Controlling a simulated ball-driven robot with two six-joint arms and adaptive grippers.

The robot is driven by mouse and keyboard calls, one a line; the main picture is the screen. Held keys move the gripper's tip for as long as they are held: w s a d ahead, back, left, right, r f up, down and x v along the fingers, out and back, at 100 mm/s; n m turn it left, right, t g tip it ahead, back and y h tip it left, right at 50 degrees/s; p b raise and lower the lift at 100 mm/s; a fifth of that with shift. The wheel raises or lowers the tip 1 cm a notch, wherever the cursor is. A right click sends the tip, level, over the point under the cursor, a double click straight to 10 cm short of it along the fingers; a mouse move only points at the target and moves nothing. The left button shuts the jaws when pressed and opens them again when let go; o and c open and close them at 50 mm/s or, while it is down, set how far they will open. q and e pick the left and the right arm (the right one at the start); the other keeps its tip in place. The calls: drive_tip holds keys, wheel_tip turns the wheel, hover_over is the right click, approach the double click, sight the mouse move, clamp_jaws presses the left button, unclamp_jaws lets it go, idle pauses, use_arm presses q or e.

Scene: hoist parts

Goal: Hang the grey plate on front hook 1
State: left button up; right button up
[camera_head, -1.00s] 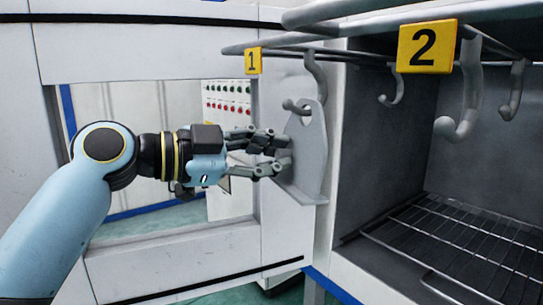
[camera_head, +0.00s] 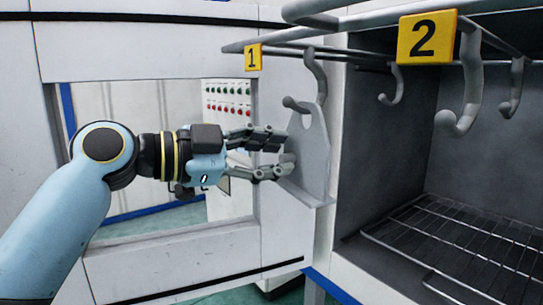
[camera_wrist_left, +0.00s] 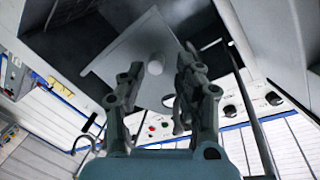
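The grey plate (camera_head: 314,160) is upright at front hook 1 (camera_head: 317,78), below the yellow "1" tag (camera_head: 253,58). The hook's rounded tip shows on the near side of the plate's upper part, so the plate appears to hang on it. My right gripper is out of view.
A yellow "2" tag (camera_head: 427,38) and its large hook (camera_head: 469,90) hang to the right. Smaller hooks are behind. An open grey cabinet with a wire rack (camera_head: 470,240) is at right. A button panel (camera_head: 228,100) shows through the opening behind my arm.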

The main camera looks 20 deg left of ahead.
use_arm(q)
drive_tip(key=shift+o, duration=0.5)
drive_tip(key=shift+f, duration=0.2)
drive_tip(key=v, duration=1.2)
drive_tip(key=shift+r, duration=0.15)
